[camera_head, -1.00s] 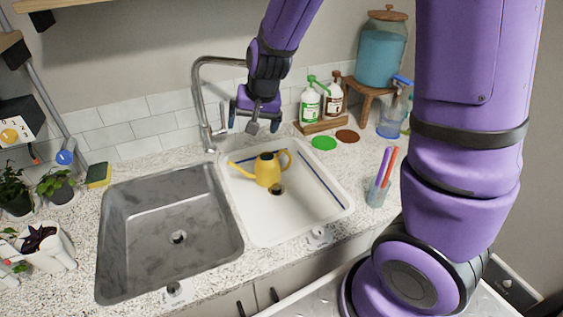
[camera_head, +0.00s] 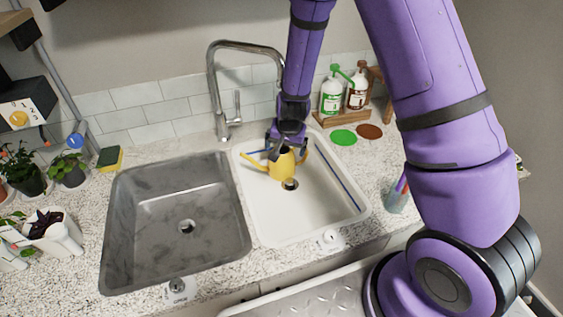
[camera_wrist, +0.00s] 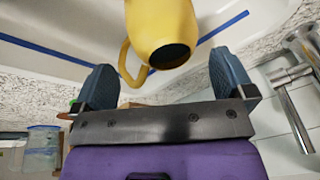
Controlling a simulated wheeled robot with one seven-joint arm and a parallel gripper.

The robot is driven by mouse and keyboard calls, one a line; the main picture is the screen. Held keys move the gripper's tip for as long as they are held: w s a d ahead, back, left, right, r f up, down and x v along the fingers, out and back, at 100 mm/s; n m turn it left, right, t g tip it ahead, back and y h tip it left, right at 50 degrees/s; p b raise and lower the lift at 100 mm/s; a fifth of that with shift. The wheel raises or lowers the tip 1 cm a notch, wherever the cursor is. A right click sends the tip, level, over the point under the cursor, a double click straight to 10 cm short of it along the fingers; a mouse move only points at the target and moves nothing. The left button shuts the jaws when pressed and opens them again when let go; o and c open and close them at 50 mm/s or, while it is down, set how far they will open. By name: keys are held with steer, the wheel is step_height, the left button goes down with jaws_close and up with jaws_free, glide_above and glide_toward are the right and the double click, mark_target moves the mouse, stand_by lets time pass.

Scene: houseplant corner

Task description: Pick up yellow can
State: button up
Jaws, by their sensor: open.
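The yellow can (camera_head: 283,166) is a small watering can with a spout to the left and a handle to the right. It stands upright in the white right-hand basin (camera_head: 335,212). My gripper (camera_head: 285,146) is just above and behind it, partly hiding its top. In the wrist view the yellow can (camera_wrist: 160,28) shows its dark opening and looped handle, beyond and between the spread fingers. My gripper (camera_wrist: 165,88) is open there, with nothing between the fingers.
The grey left basin (camera_head: 150,235) is empty. A chrome faucet (camera_head: 213,90) rises close to the left of my arm. Soap bottles (camera_head: 332,97) stand behind on the right, and a pen cup (camera_head: 397,200) is at the right. Potted plants (camera_head: 68,170) line the left.

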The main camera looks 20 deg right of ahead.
mark_target(282, 156)
steer(key=shift+a+x, duration=0.15)
steer(key=shift+x, duration=1.35)
steer(key=shift+a+x, duration=0.1)
steer(key=shift+x, duration=1.4)
steer(key=shift+s, duration=0.15)
steer(key=shift+r, duration=0.1)
steer(key=c, duration=1.1)
